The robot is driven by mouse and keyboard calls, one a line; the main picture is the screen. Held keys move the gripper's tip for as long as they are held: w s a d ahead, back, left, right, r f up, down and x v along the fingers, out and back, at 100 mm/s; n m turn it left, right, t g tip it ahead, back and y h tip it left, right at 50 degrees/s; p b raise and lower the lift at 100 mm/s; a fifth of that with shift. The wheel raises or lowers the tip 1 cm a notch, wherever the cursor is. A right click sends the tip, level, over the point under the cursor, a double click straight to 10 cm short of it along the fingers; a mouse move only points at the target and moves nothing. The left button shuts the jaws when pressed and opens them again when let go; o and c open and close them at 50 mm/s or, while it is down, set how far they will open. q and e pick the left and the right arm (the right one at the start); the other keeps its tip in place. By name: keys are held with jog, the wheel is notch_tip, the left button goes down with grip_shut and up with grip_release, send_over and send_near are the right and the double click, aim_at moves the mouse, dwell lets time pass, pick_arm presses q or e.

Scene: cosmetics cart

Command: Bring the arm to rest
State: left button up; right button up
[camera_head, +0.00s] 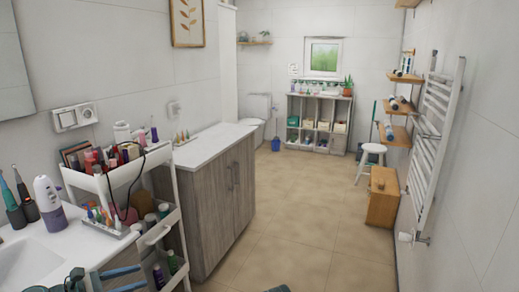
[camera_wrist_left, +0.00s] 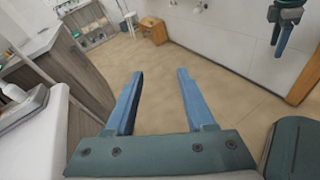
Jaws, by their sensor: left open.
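My left gripper (camera_head: 136,279) is at the lower left of the head view, by the counter with the basin and the white cart (camera_head: 133,169). In the left wrist view the same gripper (camera_wrist_left: 160,74) has its two blue fingers wide apart. Nothing is between them, and the tiled floor shows beyond. What looks like my right gripper (camera_wrist_left: 281,35) hangs at the upper right of the left wrist view. It is small and seen from the side, so its opening cannot be told.
The cart holds several bottles and cosmetics. A white counter (camera_head: 205,146) over a wooden cabinet stands behind it. A towel radiator (camera_head: 435,140), a wooden box (camera_head: 382,200) and a stool (camera_head: 372,149) line the right side. The middle floor (camera_head: 290,220) is clear.

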pick_arm(q)
jog(key=s+d+f+m+g+y, duration=0.1)
jog(key=d+f+m+g, duration=0.35)
jog(key=d, duration=0.45)
jog(key=s+d+f+m+g+y, duration=0.1)
jog(key=d+f+m+g, duration=0.2)
jog(key=d+f+m, duration=0.4)
jog(key=s+d+f+m+g+y, duration=0.2)
jog(key=s+d+f+m+y, duration=0.15)
jog(key=d+m+y, duration=0.35)
jog(key=s+d+f+m+g+y, duration=0.1)
jog(key=s+d+f+m+y, duration=0.15)
jog(key=s+d+m, duration=0.45)
notch_tip(320, 180, up, 16)
jog(key=w+a+m+y+p, duration=0.1)
jog(key=w+m+p, duration=0.1)
jog(key=p, duration=1.3)
jog(key=shift+a, duration=0.35)
pick_arm(e)
notch_tip(320, 180, up, 15)
pick_arm(q)
jog(key=shift+f, duration=0.1)
pick_arm(e)
jog(key=shift+r, duration=0.1)
